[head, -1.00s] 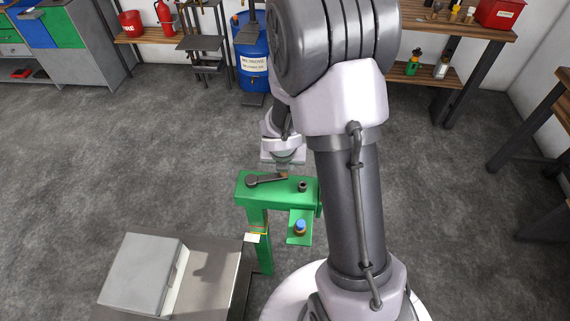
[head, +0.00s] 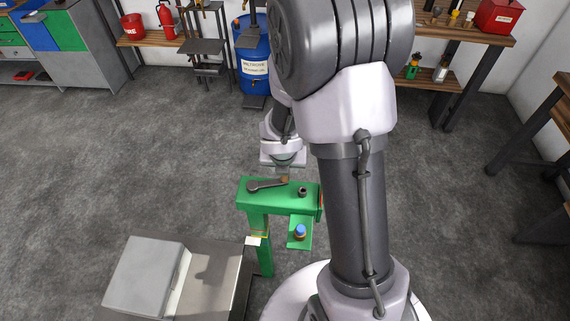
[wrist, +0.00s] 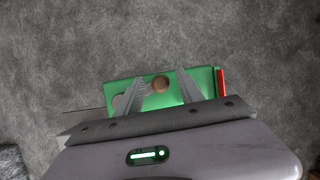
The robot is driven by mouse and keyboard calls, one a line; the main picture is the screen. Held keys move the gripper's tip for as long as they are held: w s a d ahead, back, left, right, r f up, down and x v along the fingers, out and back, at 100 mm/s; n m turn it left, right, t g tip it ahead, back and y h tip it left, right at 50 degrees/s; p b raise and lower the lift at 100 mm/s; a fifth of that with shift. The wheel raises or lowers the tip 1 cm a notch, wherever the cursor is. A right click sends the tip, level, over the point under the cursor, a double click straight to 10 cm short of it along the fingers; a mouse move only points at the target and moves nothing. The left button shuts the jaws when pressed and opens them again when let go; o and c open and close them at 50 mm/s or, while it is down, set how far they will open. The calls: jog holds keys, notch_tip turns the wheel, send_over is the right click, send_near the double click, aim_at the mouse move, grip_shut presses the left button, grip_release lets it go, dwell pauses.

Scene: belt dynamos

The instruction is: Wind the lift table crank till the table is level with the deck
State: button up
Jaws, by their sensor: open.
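The crank (head: 266,186) is a dark lever lying flat on top of a green stand (head: 280,201), its arm pointing right. Its brown knob (head: 285,179) is at the arm's end, just below my gripper (head: 283,168) in the head view. In the wrist view, my gripper (wrist: 160,88) is open, with the brown knob (wrist: 160,84) between its two fingers. I cannot tell whether the fingers touch it. At lower left a grey block (head: 148,274) rests on a dark grey platform (head: 228,285). I cannot tell which surface is the lift table and which the deck.
A dark socket (head: 302,191) stands on the green top, right of the crank. A blue-capped bottle (head: 300,231) sits on a lower green bracket. A blue drum (head: 252,60) and workbenches line the back.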

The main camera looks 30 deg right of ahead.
jog(key=p+v, duration=0.8)
jog(key=v, duration=0.5)
jog(key=shift+s+r, duration=0.25)
jog(key=shift+r, duration=0.05)
